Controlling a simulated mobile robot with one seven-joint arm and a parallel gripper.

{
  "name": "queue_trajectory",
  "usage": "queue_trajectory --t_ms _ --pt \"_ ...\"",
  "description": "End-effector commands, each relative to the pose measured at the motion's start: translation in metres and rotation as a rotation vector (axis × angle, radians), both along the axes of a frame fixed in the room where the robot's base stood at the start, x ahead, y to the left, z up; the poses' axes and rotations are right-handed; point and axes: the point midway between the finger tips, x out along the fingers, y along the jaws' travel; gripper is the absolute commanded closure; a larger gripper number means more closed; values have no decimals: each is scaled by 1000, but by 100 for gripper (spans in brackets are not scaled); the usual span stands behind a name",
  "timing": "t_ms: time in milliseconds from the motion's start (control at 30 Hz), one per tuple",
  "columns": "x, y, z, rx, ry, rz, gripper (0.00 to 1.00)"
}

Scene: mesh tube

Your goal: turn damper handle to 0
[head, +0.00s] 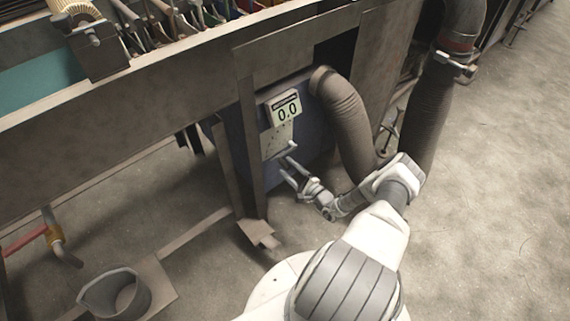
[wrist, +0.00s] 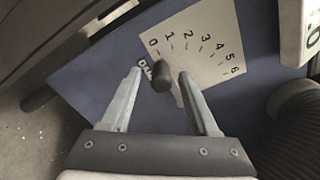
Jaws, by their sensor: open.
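The damper handle (wrist: 162,76) is a short dark knob at the lower left of a pale scale plate (wrist: 205,45) numbered 0 to 6. In the wrist view it sits nearest the 0 end, below that numeral; its exact setting is hard to read. My gripper (wrist: 160,73) is open, with one finger on each side of the knob. A small gap shows beside each finger, so it is not clamped. In the head view my gripper (head: 287,170) is in front of the blue box (head: 318,150), and the handle is not clearly visible there. The display (head: 287,110) reads 0.0.
A ribbed hose (head: 347,120) hangs right of the box, close to my arm. A metal post (head: 250,150) stands just left of the plate. A larger dark duct (head: 430,110) is farther right. Open floor (head: 500,200) lies to the right.

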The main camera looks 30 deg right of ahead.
Motion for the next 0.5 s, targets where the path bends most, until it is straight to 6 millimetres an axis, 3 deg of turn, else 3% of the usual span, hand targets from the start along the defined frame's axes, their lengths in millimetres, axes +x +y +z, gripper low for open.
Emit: queue_trajectory --t_ms 300,500 --pt "-78 -17 3 0 2 -5 39" --pt "-119 -24 2 0 0 -4 39"
